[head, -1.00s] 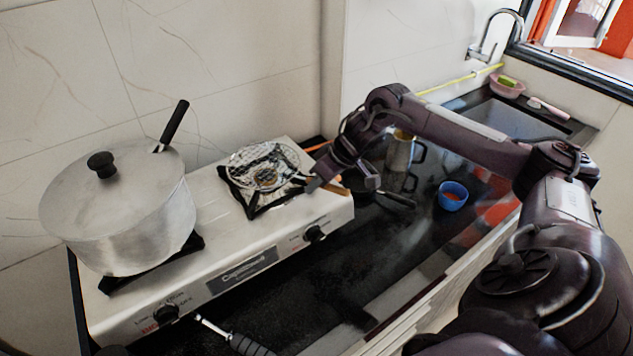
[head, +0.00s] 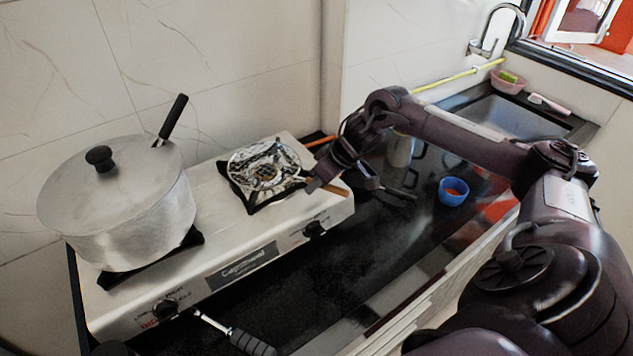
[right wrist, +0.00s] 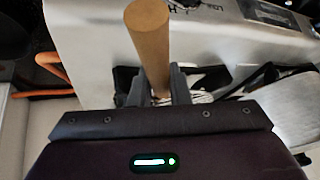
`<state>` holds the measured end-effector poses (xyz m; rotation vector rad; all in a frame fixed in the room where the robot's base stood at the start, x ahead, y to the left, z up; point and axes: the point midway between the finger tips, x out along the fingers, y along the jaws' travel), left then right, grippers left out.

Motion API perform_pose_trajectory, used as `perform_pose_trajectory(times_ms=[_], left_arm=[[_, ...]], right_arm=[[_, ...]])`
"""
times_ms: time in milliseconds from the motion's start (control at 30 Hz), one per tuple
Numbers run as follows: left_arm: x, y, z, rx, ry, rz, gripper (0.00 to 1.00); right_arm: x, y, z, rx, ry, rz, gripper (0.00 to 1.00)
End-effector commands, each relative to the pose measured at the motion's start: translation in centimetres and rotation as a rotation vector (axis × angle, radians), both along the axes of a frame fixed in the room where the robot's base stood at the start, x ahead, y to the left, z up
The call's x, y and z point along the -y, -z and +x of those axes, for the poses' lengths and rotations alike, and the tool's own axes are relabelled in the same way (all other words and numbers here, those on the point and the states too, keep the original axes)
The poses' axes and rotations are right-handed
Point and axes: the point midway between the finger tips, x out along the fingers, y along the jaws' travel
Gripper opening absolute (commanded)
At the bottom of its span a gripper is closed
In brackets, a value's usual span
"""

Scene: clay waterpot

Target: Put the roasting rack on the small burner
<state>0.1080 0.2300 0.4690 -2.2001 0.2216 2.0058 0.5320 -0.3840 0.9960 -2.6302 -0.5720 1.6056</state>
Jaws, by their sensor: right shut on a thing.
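The roasting rack (head: 264,160) is a round wire grid with a wooden handle (right wrist: 148,40). In the head view it lies over the small burner (head: 250,195), the one with a black stand at the right end of the white stove. I cannot tell whether its wires rest fully on the stand. My right gripper (head: 318,187) is at the right edge of the stove. It is shut on the rack's handle, which stands out between the fingers (right wrist: 158,88) in the right wrist view.
A large lidded pot (head: 118,205) covers the left burner. A metal cup (head: 400,150) and a blue bowl (head: 453,191) stand on the dark counter to the right. The sink (head: 505,118) is at the back right.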

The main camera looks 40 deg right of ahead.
Motion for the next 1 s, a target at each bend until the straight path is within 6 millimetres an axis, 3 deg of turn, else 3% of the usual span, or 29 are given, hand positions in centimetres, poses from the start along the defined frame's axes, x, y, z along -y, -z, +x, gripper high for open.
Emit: perform_pose_trajectory(times_ms=[133, 167, 367, 667, 1000], left_arm=[[0.0, 0.0, 0.0, -0.001, -0.001, 0.000, 0.36], [0.0, 0.0, 0.0, -0.001, -0.001, 0.000, 0.36], [0.0, 0.0, -0.1, -0.001, -0.001, 0.000, 0.36], [-0.1, 0.1, -0.1, -0.001, -0.002, 0.000, 0.36], [-0.1, 1.6, -0.1, -0.001, -0.001, 0.000, 0.36]], right_arm=[[0.0, -0.1, 0.0, 0.002, 0.000, 0.001, 0.00], [0.0, -0.1, 0.0, 0.002, 0.000, 0.001, 0.18], [0.0, -0.1, 0.0, 0.001, 0.000, 0.000, 0.42], [0.1, -0.2, -0.1, 0.000, 0.000, 0.000, 0.42], [1.8, -4.5, -2.2, 0.002, 0.000, -0.004, 0.42]])
